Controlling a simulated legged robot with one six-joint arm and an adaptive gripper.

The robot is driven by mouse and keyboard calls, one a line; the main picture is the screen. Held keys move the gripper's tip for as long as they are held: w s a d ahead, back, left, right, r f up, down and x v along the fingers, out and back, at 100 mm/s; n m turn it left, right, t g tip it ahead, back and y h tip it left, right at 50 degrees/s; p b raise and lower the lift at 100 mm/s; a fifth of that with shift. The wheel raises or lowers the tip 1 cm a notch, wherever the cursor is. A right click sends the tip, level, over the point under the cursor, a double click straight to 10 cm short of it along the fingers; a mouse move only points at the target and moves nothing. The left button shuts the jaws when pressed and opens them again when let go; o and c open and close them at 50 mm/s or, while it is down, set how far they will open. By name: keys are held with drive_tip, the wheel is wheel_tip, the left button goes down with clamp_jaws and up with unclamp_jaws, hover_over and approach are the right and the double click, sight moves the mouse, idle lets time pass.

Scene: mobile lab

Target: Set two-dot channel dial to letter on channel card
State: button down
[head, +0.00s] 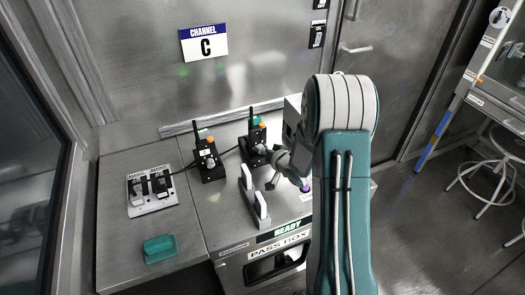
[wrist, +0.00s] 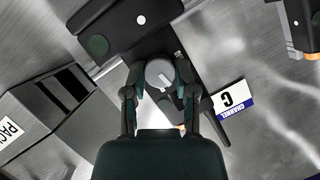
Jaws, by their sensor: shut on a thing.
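The channel card (head: 204,43) on the back wall reads "CHANNEL C". It also shows in the wrist view (wrist: 234,103). Two black radios stand on the counter, a left one (head: 209,166) and a right one (head: 250,152). My gripper (head: 268,155) is at the right radio. In the wrist view my gripper (wrist: 160,88) is shut on a round grey dial (wrist: 157,70), one finger on each side. The dial's white pointer mark slants down and right in that picture. I cannot read letters around it, and I cannot make out two dots.
A panel with dark switches (head: 139,210) lies at the left. A teal block (head: 160,248) is on the front left counter. Bare counter (head: 118,255) shows at the left.

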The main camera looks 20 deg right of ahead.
drive_tip(key=shift+d+f+m+t+y, duration=0.15)
drive_tip(key=shift+m+t+y, duration=0.15)
drive_tip(key=shift+m+y, duration=1)
drive_tip(key=shift+m+h, duration=0.3)
drive_tip(key=shift+m, duration=0.1)
drive_tip(key=shift+c, duration=2)
unclamp_jaws()
drive_tip(key=shift+v, duration=3.95)
drive_tip(key=shift+f, duration=0.1)
